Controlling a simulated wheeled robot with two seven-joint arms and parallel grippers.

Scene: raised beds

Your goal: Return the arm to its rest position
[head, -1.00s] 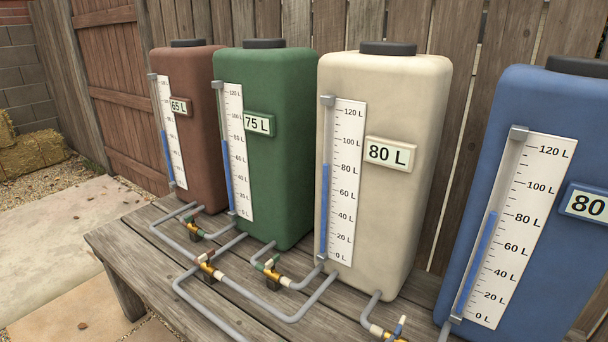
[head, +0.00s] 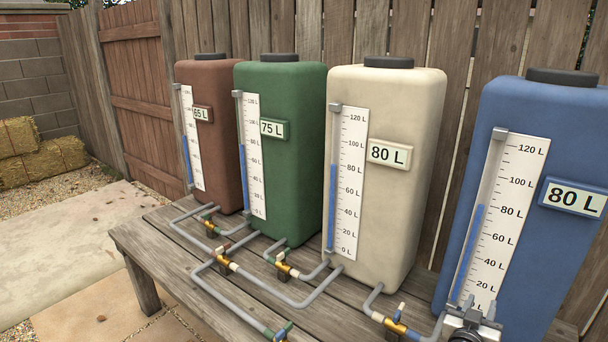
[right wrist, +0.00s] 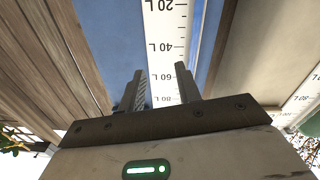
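My right gripper (head: 479,308) shows at the lower right of the head view, in front of the bottom of the blue tank's gauge. In the right wrist view, the two fingers of the right gripper (right wrist: 162,84) stand apart with nothing between them. The blue tank (head: 532,190) and its white scale (head: 509,205) lie behind the fingers. I cannot tell how far the fingertips are from the scale. My left gripper is in neither view.
A cream tank (head: 392,215), a green tank (head: 288,190) and a brown tank (head: 218,165) stand left of the blue one on a wooden bench (head: 190,265). Grey pipes with valves (head: 396,325) run along its front. A wooden fence (head: 245,30) closes the back. Paving lies open at left.

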